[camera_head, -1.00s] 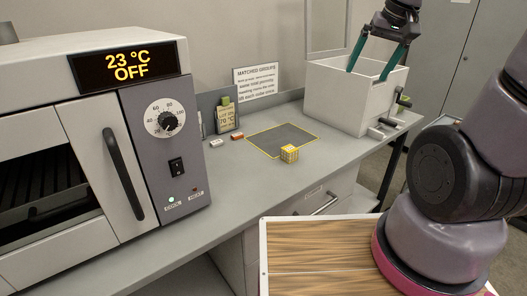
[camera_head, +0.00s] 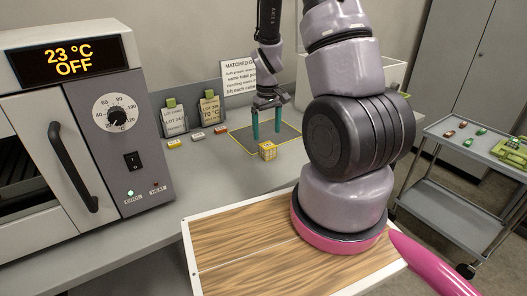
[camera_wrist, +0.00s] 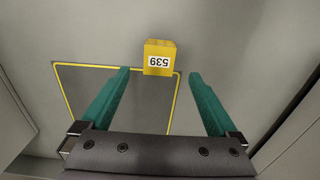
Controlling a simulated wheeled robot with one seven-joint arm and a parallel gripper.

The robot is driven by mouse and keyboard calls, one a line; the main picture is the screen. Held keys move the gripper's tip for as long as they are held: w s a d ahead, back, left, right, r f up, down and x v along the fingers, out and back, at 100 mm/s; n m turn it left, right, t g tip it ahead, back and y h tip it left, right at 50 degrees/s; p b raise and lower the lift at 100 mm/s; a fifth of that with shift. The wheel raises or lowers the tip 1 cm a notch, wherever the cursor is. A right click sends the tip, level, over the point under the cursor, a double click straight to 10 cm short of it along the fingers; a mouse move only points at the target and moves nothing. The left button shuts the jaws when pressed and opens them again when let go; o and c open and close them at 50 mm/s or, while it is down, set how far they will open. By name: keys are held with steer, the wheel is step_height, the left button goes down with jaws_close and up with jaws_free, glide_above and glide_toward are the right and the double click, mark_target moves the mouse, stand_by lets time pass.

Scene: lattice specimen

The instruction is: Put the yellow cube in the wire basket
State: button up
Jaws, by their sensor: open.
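The yellow cube (camera_head: 268,150) has a lattice-like surface and sits on the bench at the front edge of a dark, yellow-outlined square (camera_head: 247,139). In the wrist view the cube (camera_wrist: 160,50) shows a white label reading 539. My gripper (camera_head: 266,136) is open and empty, with its teal fingers pointing down above the square, close to the cube. In the wrist view the cube lies at and beyond the fingertips (camera_wrist: 160,74), between their lines. I cannot make out a wire basket in any view.
An oven reading 23 °C OFF (camera_head: 85,60) stands at left. Label stands (camera_head: 210,108) and small blocks (camera_head: 198,136) lie left of the square. A pale box (camera_head: 394,73) is partly hidden behind my arm. A trolley (camera_head: 455,170) with small items stands at right.

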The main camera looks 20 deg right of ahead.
mark_target(268, 145)
step_height(268, 145, down, 7)
steer(key=shift+s+d+f, duration=0.1)
steer(key=shift+f, duration=0.05)
jaws_close()
stand_by(0.5)
